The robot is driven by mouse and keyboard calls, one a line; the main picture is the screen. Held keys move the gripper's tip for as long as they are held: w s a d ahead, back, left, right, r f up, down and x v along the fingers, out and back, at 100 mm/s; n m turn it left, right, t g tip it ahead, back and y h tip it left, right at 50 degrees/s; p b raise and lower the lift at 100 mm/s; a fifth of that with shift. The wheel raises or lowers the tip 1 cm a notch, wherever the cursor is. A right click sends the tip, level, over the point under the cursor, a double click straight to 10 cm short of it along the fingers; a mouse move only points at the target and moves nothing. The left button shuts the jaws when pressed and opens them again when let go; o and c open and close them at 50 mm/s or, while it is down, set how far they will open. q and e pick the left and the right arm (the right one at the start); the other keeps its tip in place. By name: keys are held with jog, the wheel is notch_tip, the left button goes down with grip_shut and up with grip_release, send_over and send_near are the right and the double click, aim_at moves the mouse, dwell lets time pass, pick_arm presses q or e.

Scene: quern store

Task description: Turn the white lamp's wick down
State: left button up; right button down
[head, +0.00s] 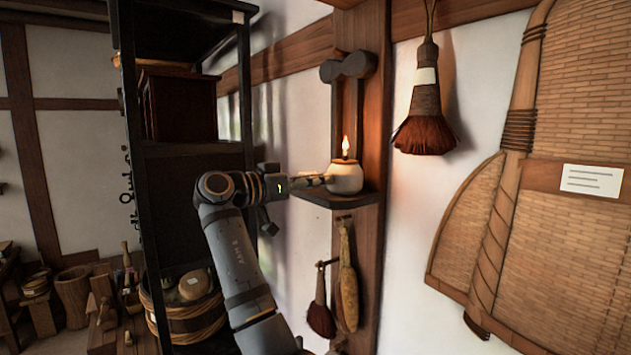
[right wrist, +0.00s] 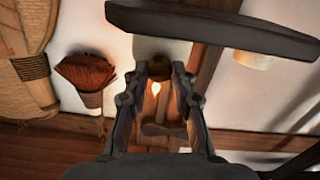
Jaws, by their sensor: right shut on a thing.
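The white lamp (head: 346,179) is a small round pot with a lit flame (head: 346,147) at its top. It stands upright on a small dark wall shelf (head: 340,199). My right gripper (head: 327,181) reaches in level from the left and is shut on the lamp at its left side. The right wrist view shows my right gripper (right wrist: 160,66) with its two fingers on either side of the lamp's dark top part, the flame (right wrist: 155,88) between them. I cannot make out the wick control itself. My left gripper is not in view.
A dark bracket (head: 348,66) juts out above the lamp. A brush (head: 427,125) hangs to the right, beside a large woven basket piece (head: 570,190). A small brush (head: 320,310) and a long gourd-like thing (head: 347,285) hang below. A black rack (head: 190,150) stands left.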

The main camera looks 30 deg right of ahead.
jog(key=m+b, duration=0.6)
jog(key=m, duration=1.4)
jog(key=shift+s+t, duration=0.1)
jog(key=shift+t, duration=0.2)
jog(key=shift+m, duration=0.3)
dwell(0.3)
jog(key=c, duration=1.1)
grip_release()
